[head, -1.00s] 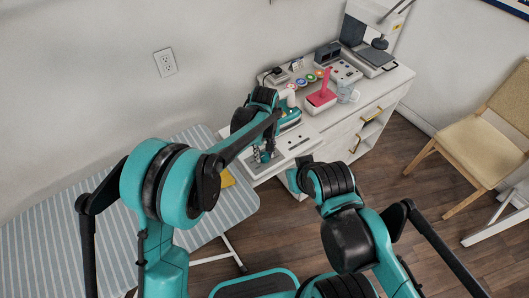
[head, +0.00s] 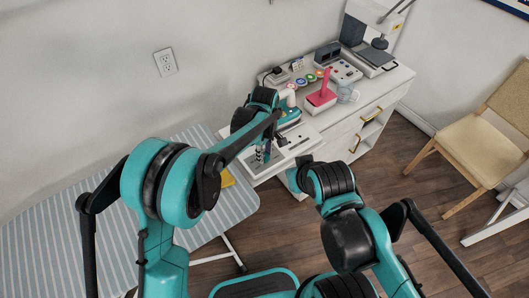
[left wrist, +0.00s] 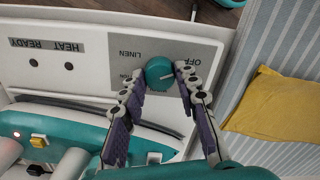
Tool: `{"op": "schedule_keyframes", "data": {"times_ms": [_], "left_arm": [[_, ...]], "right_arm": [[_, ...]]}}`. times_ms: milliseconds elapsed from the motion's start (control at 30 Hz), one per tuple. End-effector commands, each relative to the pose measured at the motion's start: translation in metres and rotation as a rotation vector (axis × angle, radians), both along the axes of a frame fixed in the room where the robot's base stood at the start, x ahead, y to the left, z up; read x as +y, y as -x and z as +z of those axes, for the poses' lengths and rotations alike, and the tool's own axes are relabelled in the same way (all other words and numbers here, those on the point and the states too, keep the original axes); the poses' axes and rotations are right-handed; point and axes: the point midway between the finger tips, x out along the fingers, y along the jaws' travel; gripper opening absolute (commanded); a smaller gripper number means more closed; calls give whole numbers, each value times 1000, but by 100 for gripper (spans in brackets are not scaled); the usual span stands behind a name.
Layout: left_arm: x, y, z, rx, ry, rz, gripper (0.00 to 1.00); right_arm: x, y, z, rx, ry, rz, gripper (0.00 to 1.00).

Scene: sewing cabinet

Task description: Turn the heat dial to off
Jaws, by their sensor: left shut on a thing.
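The heat dial (left wrist: 158,72) is a round teal knob with a pale pointer line, on a grey label plate (left wrist: 110,46) in the left wrist view. The words OFF and LINEN are printed beside it, upside down. The pointer line slants towards the right of that picture, near the OFF side; its exact setting is hard to tell. My left gripper (left wrist: 160,82) is shut on the dial, one finger on each side. In the head view my left gripper (head: 263,152) is over the white panel, and the dial is hidden. My right gripper is not visible.
A teal iron (head: 290,115) stands beside the panel on the white cabinet (head: 345,125). A pink-handled item (head: 322,97) and other sewing items stand further back. A striped board (head: 110,205) with a yellow cloth (left wrist: 277,102) lies beside the panel. A chair (head: 478,150) is at right.

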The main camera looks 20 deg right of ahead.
Motion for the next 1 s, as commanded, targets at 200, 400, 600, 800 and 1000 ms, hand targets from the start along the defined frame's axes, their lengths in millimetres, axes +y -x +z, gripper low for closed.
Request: {"op": "schedule_keyframes", "data": {"times_ms": [200, 400, 600, 800, 1000], "left_arm": [[0, 0, -1, 1, 0, 1, 2], [0, 0, -1, 1, 0, 1, 46], [0, 0, 0, 0, 0, 0, 52], [0, 0, 4, 0, 0, 0, 52], [0, 0, 37, 0, 0, 0, 52]], "right_arm": [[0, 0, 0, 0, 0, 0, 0], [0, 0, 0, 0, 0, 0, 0], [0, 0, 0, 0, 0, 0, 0], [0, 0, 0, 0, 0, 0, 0], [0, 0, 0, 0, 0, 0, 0]]}}
